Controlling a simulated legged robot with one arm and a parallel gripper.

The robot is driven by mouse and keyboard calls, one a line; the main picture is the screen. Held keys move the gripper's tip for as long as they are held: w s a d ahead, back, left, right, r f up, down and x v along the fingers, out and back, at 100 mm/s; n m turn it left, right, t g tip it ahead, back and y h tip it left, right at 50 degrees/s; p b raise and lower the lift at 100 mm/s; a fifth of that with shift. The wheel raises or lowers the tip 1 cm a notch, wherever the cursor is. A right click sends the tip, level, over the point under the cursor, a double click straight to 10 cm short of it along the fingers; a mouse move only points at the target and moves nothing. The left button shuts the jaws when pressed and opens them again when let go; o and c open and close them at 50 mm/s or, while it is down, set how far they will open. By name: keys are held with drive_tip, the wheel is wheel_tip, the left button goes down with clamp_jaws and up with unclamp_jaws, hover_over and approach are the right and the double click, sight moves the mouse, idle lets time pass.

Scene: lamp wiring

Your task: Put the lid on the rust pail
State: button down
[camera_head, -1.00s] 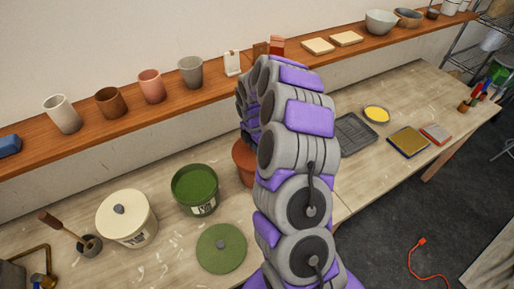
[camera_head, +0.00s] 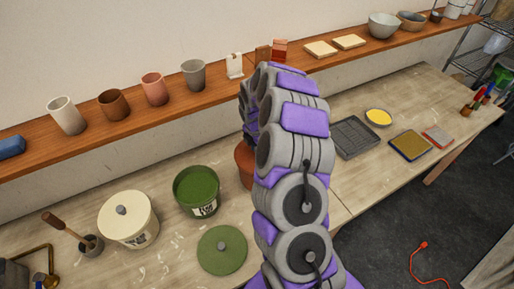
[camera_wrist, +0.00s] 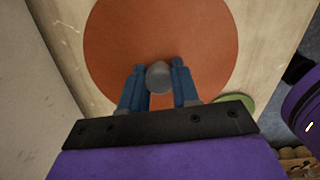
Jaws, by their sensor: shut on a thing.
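The rust lid (camera_wrist: 160,30) is a flat orange-brown disc that fills the top middle of the wrist view. My gripper (camera_wrist: 158,70) has its blue fingers shut on the grey knob (camera_wrist: 158,80) at the disc's middle. In the head view my arm hides the gripper and the lid. The rust pail (camera_head: 243,165) shows only as a sliver left of my arm, just right of the green pail. I cannot tell whether the lid rests on the pail or hangs above it.
An open green pail (camera_head: 197,193) stands on the bench, with its green lid (camera_head: 222,250) lying flat in front. A cream pail (camera_head: 127,220) with its lid on stands to the left. A wall shelf (camera_head: 140,110) with cups runs behind. A grey tray (camera_head: 355,137) lies right of my arm.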

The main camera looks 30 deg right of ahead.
drive_tip(key=shift+d+f, duration=0.1)
drive_tip(key=shift+f, duration=0.55)
drive_tip(key=c, duration=0.8)
unclamp_jaws()
drive_tip(key=shift+o, duration=0.2)
drive_tip(key=shift+r, duration=0.1)
wheel_tip(320, 180, up, 16)
drive_tip(key=a, duration=0.1)
drive_tip(key=s+a+r+m+b, duration=0.3)
drive_tip(key=s+a+m+b, duration=0.1)
drive_tip(key=s+a, duration=0.4)
drive_tip(key=s+a+f+m+b, duration=0.2)
drive_tip(key=s+m, duration=0.3)
drive_tip(key=s, duration=0.5)
drive_tip(key=s+a+f+m+g+b, duration=0.1)
drive_tip(key=s+a+f+m+b, duration=0.2)
drive_tip(key=s, duration=0.8)
drive_tip(key=s+a+f+m+g+b, duration=0.1)
drive_tip(key=s+a+f+m+b, duration=0.1)
drive_tip(key=s+m, duration=0.6)
drive_tip(key=s+b, duration=0.1)
drive_tip(key=s, duration=0.2)
drive_tip(key=shift+a+f+y+b, duration=0.15)
drive_tip(key=shift+f+y+b, duration=0.25)
